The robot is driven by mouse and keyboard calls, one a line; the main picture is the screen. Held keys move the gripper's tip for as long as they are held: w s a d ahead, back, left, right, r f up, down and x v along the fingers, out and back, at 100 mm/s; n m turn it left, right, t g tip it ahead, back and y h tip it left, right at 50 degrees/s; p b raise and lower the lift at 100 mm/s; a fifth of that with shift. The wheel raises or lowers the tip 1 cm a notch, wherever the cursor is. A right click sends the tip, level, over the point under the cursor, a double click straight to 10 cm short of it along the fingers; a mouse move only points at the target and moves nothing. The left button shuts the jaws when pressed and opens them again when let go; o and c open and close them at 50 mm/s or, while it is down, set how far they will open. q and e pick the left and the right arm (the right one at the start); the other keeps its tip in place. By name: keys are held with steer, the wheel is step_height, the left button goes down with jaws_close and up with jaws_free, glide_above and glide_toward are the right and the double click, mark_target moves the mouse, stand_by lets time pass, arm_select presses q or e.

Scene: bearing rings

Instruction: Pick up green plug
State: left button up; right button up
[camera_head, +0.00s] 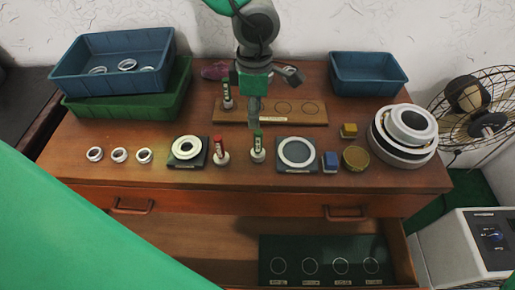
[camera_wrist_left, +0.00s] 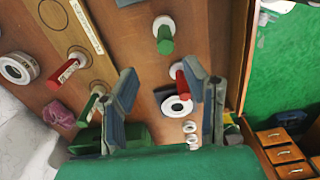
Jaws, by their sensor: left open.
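My left gripper (camera_head: 270,92) hangs from above over the wooden board (camera_head: 306,119) in the head view. In the left wrist view, the left gripper (camera_wrist_left: 162,82) has its two fingers apart with nothing between them. A green plug (camera_head: 257,143) stands upright in a pale round base on the table, in front of the gripper; it also shows in the left wrist view (camera_wrist_left: 165,40), beyond the fingertips. Another green plug (camera_head: 227,88) stands at the board's left end; it shows in the left wrist view (camera_wrist_left: 88,107). My right gripper is out of view.
A red plug (camera_head: 219,145) stands left of the nearer green plug. A second red plug (camera_wrist_left: 64,72) shows in the wrist view. Ring plates (camera_head: 187,152) (camera_head: 297,155) flank the front plugs. Blue bins (camera_head: 110,60) (camera_head: 368,75) stand behind. The drawer (camera_head: 220,250) is open.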

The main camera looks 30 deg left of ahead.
mark_target(259, 142)
arm_select(q)
steer(key=f, duration=0.2)
steer(key=d+f, duration=0.1)
steer(key=f, duration=0.1)
steer(key=shift+w+d+f, duration=0.1)
steer(key=shift+d+f, duration=0.1)
steer(key=shift+f, duration=0.05)
steer(key=f, duration=0.3)
steer(key=f+b, duration=0.1)
steer(key=f, duration=0.1)
steer(key=shift+s+a+f, duration=0.1)
steer(key=shift+s+a, duration=0.15)
steer(key=shift+a, duration=0.15)
steer(key=shift+d+f, duration=0.1)
steer(key=shift+f, duration=0.05)
steer(key=shift+d, duration=0.4)
jaws_close()
